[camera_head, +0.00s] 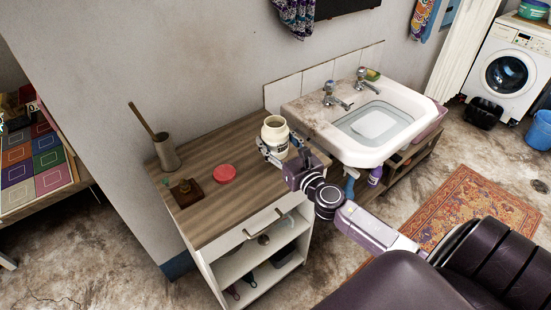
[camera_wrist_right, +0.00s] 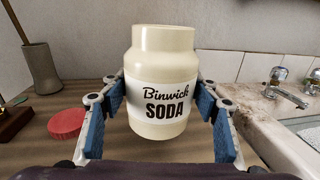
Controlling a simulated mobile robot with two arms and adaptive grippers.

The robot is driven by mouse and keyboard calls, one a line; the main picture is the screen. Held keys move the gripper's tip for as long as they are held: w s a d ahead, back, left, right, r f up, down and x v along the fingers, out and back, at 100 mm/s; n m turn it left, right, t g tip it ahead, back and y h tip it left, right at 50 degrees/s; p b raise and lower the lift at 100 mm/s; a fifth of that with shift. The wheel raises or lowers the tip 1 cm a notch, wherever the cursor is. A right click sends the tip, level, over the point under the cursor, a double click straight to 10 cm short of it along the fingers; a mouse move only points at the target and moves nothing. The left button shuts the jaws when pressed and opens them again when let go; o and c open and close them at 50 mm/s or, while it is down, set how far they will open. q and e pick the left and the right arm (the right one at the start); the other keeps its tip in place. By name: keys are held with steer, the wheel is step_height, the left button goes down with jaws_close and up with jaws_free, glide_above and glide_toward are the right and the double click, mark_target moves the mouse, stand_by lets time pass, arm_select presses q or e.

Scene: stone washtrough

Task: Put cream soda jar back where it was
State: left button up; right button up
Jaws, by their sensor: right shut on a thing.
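The cream soda jar (camera_head: 275,135) is over the right end of the wooden cabinet top, close to the sink. It is upright. Its label reads "Binwick SODA" in the right wrist view (camera_wrist_right: 165,75). My right gripper (camera_head: 278,155) is shut on the jar, with blue finger pads at its two sides. I cannot tell whether the jar's base touches the wood. My left gripper is in neither view.
The wooden top (camera_head: 235,205) also holds a round red disc (camera_head: 224,173), a small dark brown object (camera_head: 187,192) and a grey-brown pot (camera_head: 166,152) with a wooden handle. A white sink (camera_head: 345,150) with taps adjoins at right. The top's middle front is clear.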

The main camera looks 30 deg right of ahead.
steer(key=shift+f+b, duration=1.5)
steer(key=shift+f, duration=1)
steer(key=shift+f, duration=0.2)
steer(key=o, duration=1.6)
steer(key=shift+r, duration=0.2)
steer(key=s+b, duration=0.1)
steer(key=s, duration=0.3)
steer(key=s+b, duration=0.1)
steer(key=s, duration=0.3)
steer(key=s+a+b, duration=0.1)
steer(key=s, duration=0.3)
